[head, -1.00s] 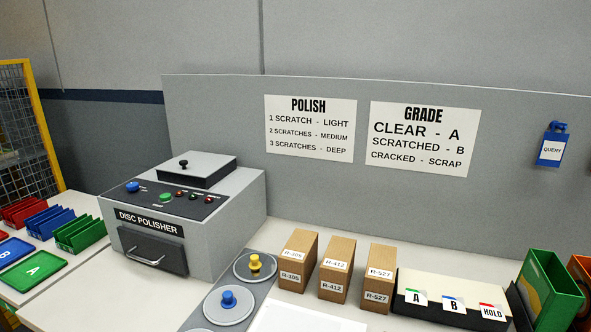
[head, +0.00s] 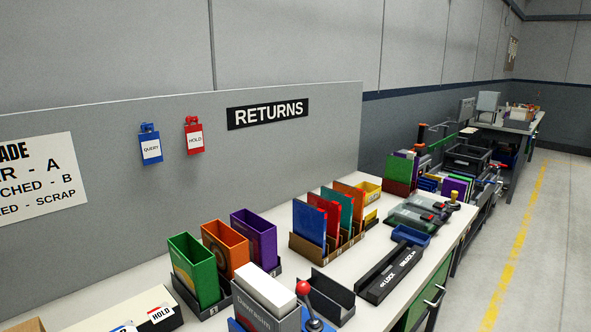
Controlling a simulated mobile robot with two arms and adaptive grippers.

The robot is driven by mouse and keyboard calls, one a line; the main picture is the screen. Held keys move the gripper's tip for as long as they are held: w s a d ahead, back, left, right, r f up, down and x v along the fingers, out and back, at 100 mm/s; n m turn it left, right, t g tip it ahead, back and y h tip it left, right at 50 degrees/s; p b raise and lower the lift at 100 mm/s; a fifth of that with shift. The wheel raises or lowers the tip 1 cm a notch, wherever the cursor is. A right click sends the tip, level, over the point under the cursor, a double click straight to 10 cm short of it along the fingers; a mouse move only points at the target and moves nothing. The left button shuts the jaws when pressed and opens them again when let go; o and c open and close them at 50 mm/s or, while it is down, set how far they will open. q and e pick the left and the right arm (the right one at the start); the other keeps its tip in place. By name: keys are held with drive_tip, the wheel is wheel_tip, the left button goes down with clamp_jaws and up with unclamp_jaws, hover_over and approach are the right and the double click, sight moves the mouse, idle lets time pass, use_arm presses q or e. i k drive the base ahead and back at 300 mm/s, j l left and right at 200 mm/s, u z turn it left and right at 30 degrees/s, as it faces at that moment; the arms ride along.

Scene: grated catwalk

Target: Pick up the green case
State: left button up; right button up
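A green open-topped case (head: 195,272) stands upright in a dark holder on the bench at lower left, beside an orange case (head: 226,248) and a purple case (head: 256,238). A teal-green thin case (head: 346,212) stands in a brown rack (head: 327,255) between red and orange ones. A dark green block (head: 398,170) shows farther back on the bench. I cannot tell from the pictures alone which one is the green case. Neither of my grippers is in view.
A grey box with a white top (head: 264,290) and a red-knobbed lever (head: 304,290) stand at the front. A black lock bar (head: 390,273) lies to their right. Blue and red tags (head: 194,135) hang on the panel by the RETURNS sign (head: 267,113). Open floor lies at right.

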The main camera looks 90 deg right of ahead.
sight(398, 169)
drive_tip(key=k+l+z, duration=0.15)
drive_tip(key=l, duration=0.15)
drive_tip(key=k+l+z, duration=0.15)
drive_tip(key=l, duration=0.15)
drive_tip(key=k+l+z, duration=0.15)
drive_tip(key=l, duration=0.15)
drive_tip(key=k+l+z, duration=0.15)
drive_tip(key=l, duration=0.2)
drive_tip(key=l+z, duration=0.1)
drive_tip(key=l, duration=0.2)
drive_tip(key=k, duration=0.05)
